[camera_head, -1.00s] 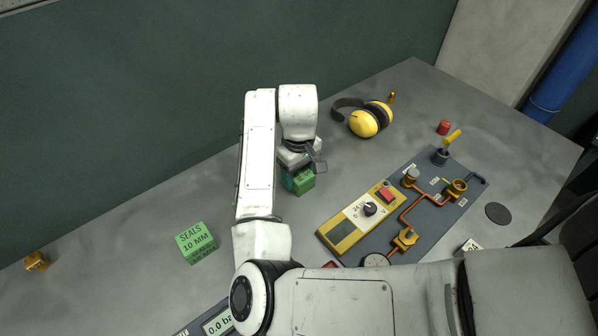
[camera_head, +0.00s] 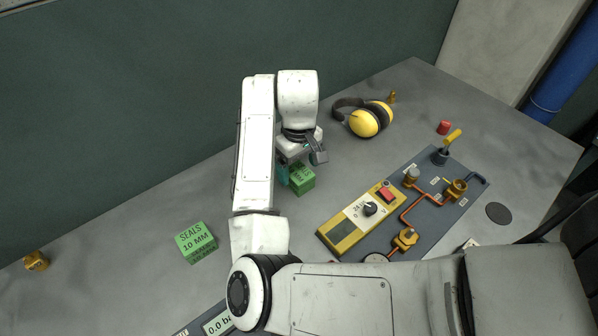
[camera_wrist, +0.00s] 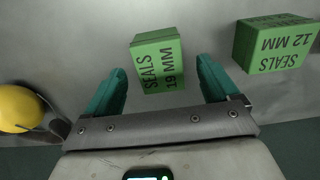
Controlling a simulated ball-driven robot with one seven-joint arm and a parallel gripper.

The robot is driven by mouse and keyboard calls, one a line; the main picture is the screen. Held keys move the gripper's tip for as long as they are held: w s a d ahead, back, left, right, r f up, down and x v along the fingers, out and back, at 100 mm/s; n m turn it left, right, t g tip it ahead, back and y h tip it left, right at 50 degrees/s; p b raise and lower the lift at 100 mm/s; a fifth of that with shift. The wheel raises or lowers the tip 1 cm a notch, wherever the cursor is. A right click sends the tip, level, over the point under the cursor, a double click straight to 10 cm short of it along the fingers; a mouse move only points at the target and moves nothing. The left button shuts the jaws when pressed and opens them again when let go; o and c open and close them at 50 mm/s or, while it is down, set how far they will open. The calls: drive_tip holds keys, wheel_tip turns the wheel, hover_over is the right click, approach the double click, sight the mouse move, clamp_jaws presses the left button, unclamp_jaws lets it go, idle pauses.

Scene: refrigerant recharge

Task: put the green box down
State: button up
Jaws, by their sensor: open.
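A green box (camera_head: 302,180) stands on the grey table just beneath my gripper (camera_head: 300,168). In the wrist view, the green box (camera_wrist: 160,62) reads SEALS 19 MM and lies between and partly beyond the tips of my gripper (camera_wrist: 160,75). The two teal fingers are open, with a gap on each side of the box. In the head view the gripper and wrist hide part of the box.
A green box (camera_wrist: 272,44) marked 12 MM shows in the wrist view. Yellow ear defenders (camera_head: 369,119) lie behind right. A panel with pipes (camera_head: 440,195) is at the right.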

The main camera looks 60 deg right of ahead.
sight(299, 173)
wheel_tip(299, 173, up, 9)
drive_tip(key=p, duration=0.1)
drive_tip(key=shift+p, duration=0.4)
idle(0.4)
